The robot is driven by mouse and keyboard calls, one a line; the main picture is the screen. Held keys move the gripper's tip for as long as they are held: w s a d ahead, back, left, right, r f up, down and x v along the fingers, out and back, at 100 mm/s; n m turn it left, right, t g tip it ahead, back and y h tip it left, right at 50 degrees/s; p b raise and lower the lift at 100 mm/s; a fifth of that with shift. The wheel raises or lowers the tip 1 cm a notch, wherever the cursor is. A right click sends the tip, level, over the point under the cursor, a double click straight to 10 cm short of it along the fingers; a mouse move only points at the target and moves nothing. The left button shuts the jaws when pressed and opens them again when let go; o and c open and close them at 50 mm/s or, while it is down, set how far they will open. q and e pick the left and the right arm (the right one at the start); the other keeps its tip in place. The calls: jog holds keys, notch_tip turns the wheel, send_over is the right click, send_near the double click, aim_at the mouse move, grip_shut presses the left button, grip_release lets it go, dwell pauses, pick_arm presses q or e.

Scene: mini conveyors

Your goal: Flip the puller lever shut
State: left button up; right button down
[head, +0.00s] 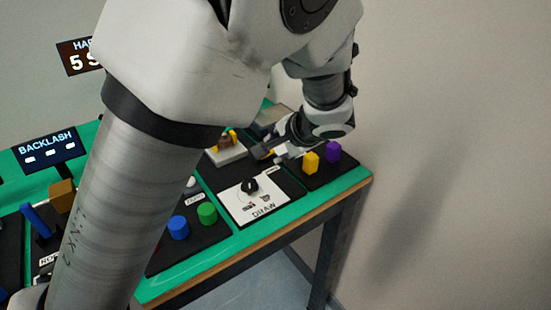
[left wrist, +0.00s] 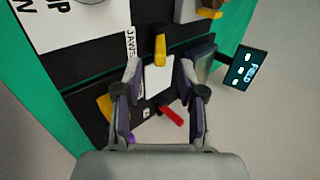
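My left gripper (left wrist: 160,75) is open in the left wrist view, its two fingers spread above a dark panel with a white plate (left wrist: 156,82). A small yellow piece (left wrist: 160,48) stands at the plate's far end, beside a label reading JAWS. A red bar (left wrist: 172,117) lies tilted between the fingers, nearer the palm. I cannot tell which of these is the puller lever. In the head view the left gripper (head: 268,150) hangs over the table's far right part and hides much of this panel. My right gripper is in neither view.
In the head view, yellow (head: 312,162) and purple (head: 333,152) blocks stand right of the gripper. A DRAW panel (head: 240,208) with a black knob (head: 249,186) and blue (head: 178,228) and green (head: 207,213) cylinders are nearer. A FIELD display (left wrist: 244,76) stands close by.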

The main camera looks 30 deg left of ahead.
aim_at(265, 158)
pick_arm(q)
jog(key=b+x, duration=0.1)
jog(key=x, duration=0.5)
jog(key=shift+r, duration=0.1)
jog(key=shift+c, duration=0.3)
jog(key=shift+d, duration=0.1)
grip_shut()
jog(key=f+y+b, duration=0.1)
jog(key=b, duration=0.4)
jog(key=shift+d+f+t+b, duration=0.15)
jog(key=shift+f+t+b, duration=0.05)
jog(key=shift+t+b, duration=0.15)
jog(key=shift+s+r+y+b, duration=0.1)
jog(key=shift+r+y+b, duration=0.05)
jog(key=shift+y+b, duration=0.15)
jog(key=shift+r, duration=0.25)
jog(key=shift+o, duration=0.3)
grip_release()
